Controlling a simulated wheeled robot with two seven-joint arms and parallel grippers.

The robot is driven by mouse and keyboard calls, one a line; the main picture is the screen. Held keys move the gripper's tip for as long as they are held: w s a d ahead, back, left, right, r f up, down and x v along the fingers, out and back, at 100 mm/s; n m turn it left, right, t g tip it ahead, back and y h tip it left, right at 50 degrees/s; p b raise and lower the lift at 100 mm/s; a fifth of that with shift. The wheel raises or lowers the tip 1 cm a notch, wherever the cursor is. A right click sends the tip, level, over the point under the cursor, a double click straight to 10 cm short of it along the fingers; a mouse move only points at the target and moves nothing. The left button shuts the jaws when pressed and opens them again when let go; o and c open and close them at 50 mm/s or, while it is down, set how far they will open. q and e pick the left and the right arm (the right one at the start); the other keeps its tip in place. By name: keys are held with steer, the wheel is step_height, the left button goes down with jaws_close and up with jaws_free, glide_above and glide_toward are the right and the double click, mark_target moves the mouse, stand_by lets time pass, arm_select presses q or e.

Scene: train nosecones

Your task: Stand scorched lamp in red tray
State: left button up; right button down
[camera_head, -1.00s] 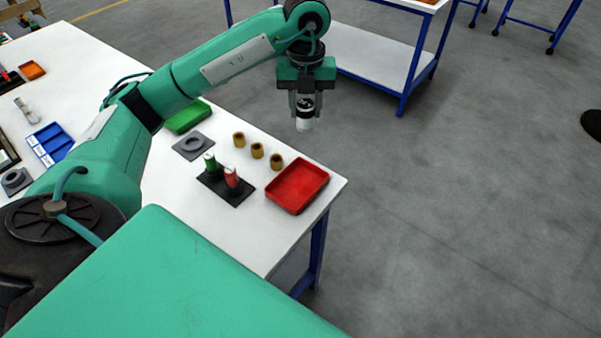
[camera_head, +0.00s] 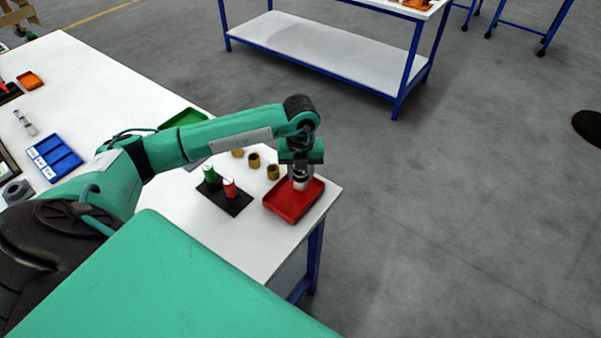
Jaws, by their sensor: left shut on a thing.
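The red tray (camera_head: 287,209) sits at the right corner of the white table. My left gripper (camera_head: 300,176) points straight down over the back part of the tray and is shut on the lamp (camera_head: 300,184). The lamp is upright, and its white lower end shows below the fingers. The fingers hide most of its upper part, so scorch marks cannot be made out. I cannot tell whether the lamp's lower end touches the tray floor. My right gripper is not in view.
A black holder (camera_head: 238,207) with a green lamp (camera_head: 210,175) and a red lamp (camera_head: 229,188) stands left of the tray. Several brass-coloured cups, one of them here (camera_head: 273,172), stand close behind the tray. A green tray (camera_head: 184,118) is partly behind my left arm. The table edge (camera_head: 325,207) is close on the right.

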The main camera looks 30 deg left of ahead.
arm_select(q)
steer(key=shift+f, duration=0.85)
steer(key=o, duration=1)
steer(key=shift+o, duration=0.2)
step_height(320, 180, up, 12)
steer(key=b, duration=0.3)
steer(key=shift+f, duration=0.25)
steer(key=shift+r, duration=0.45)
